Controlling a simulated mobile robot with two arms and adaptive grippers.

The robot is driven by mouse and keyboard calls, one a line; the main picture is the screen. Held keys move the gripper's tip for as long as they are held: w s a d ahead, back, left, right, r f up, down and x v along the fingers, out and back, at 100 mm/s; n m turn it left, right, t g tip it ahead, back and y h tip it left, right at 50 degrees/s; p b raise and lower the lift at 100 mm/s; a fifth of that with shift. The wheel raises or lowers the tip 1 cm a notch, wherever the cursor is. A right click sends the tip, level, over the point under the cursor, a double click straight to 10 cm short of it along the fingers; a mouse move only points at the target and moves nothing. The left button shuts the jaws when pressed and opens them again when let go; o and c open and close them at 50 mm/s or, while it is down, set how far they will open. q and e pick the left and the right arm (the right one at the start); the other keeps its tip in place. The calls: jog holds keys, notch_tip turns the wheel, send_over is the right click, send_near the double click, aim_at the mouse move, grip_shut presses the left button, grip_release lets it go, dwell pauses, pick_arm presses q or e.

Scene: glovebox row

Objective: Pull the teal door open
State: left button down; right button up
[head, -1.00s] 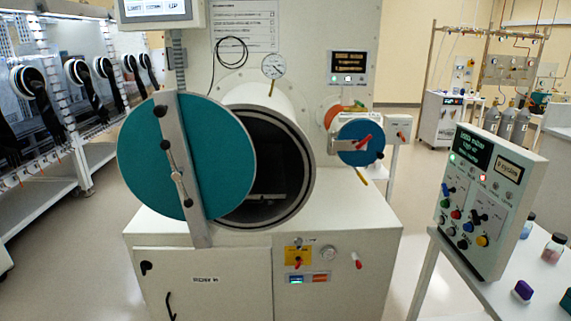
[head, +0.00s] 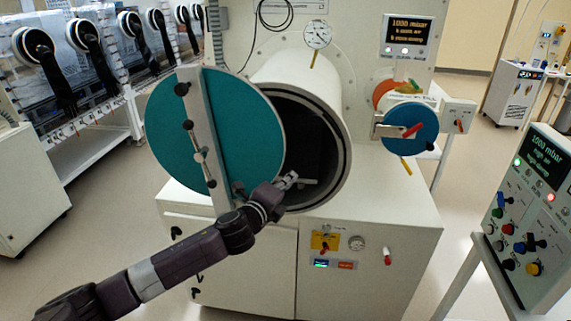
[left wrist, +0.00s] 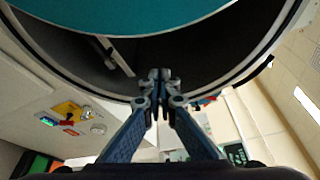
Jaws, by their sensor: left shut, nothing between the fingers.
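The teal door (head: 250,130) is a large round disc with a grey-white bar and black knobs down its face. It stands partly open at the left of the round chamber mouth (head: 345,150), whose dark inside shows to its right. My left gripper (head: 291,178) is shut and empty, at the door's lower right edge in front of the dark opening. In the left wrist view the shut fingertips (left wrist: 160,76) are just below the door's teal edge (left wrist: 160,15). I cannot tell whether they touch it. My right gripper is not in view.
A small blue round port (head: 420,130) and a pressure gauge (head: 317,35) are at the chamber's right and top. A control panel (head: 525,225) stands at the right. Gloveboxes (head: 75,60) line the left. Floor is open between them and the white cabinet (head: 380,260).

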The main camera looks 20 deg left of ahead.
pick_arm(q)
jog(key=w+a+p, duration=0.2)
jog(key=w, duration=0.1)
jog(key=w+a+p, duration=0.1)
jog(key=shift+w+a+r, duration=0.1)
jog(key=shift+w+r, duration=0.05)
jog(key=shift+r, duration=0.2)
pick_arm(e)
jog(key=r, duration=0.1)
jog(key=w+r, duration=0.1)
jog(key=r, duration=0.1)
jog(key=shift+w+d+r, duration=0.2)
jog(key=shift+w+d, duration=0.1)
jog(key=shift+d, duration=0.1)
pick_arm(q)
jog(key=shift+a, duration=0.1)
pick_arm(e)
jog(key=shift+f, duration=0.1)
